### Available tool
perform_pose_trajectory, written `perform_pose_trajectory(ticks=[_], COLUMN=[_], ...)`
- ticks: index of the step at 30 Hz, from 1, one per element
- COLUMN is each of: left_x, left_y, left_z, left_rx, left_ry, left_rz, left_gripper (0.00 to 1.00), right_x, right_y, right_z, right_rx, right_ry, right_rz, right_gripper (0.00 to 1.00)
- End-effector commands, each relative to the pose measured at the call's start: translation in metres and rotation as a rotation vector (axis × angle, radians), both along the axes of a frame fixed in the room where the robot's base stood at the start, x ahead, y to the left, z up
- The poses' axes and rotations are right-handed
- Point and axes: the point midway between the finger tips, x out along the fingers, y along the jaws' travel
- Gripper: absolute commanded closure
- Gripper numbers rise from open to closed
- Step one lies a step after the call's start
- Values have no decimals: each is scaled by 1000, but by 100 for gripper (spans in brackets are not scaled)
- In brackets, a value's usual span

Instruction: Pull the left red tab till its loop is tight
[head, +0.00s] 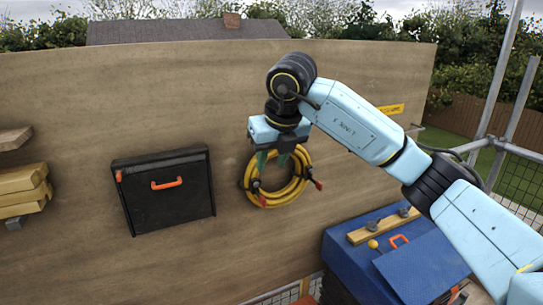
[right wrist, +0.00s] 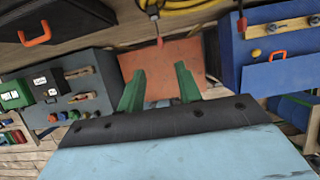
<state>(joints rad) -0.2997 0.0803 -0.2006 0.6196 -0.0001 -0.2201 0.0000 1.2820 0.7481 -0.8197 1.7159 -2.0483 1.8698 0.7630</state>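A yellow coil (head: 287,197) hangs on the wooden board, and its lower part shows at the top of the right wrist view (right wrist: 185,5). The left red tab (head: 262,200) hangs at the coil's lower left; it also shows in the right wrist view (right wrist: 160,42). A second red tab (head: 318,185) is at the coil's right side (right wrist: 242,24). My right gripper (head: 273,161) is in front of the coil's upper part. In the right wrist view its green fingers (right wrist: 160,69) are apart with nothing between them. Whether the loop is tight cannot be told. My left gripper is out of view.
A black case (head: 165,205) with an orange handle is on the board left of the coil. Yellow blocks (head: 22,190) sit at the far left. A blue box (head: 345,250) with a wooden strip (head: 385,226) stands lower right. An orange-brown panel (right wrist: 165,65) lies beyond the fingers.

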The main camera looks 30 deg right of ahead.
Motion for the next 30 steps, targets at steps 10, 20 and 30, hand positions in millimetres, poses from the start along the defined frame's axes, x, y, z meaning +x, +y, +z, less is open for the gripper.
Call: perform_pose_trajectory(ticks=[10,20,30], left_x=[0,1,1], left_y=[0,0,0], left_z=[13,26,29], left_rx=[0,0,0], left_ry=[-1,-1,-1], left_rz=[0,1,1], left_gripper=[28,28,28], right_x=[20,42,50], right_y=[-1,-2,-3], right_z=[-50,-103,-122], right_rx=[-1,1,0], right_ry=[7,5,1], right_rz=[-2,1,1], right_gripper=[65,65,65])
